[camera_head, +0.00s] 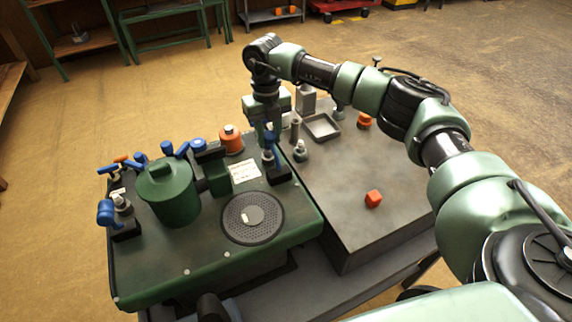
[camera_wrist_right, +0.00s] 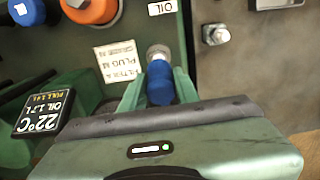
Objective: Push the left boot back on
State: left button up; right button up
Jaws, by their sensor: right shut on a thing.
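My right gripper (camera_head: 268,134) is at the right edge of the green mower deck (camera_head: 215,262), pointing down. It is shut on a blue boot (camera_head: 269,157) above a black block (camera_head: 278,174). In the right wrist view the blue boot (camera_wrist_right: 160,85) sits between the fingers, with a grey metal end beyond it. Whether the boot is seated cannot be told. Another blue boot (camera_head: 105,212) is at the deck's left side, beside a pale metal plug (camera_head: 121,202) on a black block (camera_head: 124,230). My left gripper is not in view.
A green canister (camera_head: 168,190) stands between the two black blocks. An orange filter (camera_head: 231,139), several blue-handled parts and a round grille (camera_head: 252,217) are on the deck.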

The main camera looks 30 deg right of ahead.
jog(key=shift+w+f, duration=0.15)
jog(key=shift+w, duration=0.15)
jog(key=shift+w+f+b, duration=0.35)
jog(key=shift+f+b, duration=0.25)
jog(key=shift+b, duration=0.15)
jog(key=shift+w+f+b, duration=0.35)
jog(key=shift+f+b, duration=0.05)
jog(key=shift+f, duration=0.05)
jog(key=o, duration=0.4)
jog(key=shift+c, duration=0.2)
jog(key=o, duration=0.5)
jog(key=shift+w, duration=0.1)
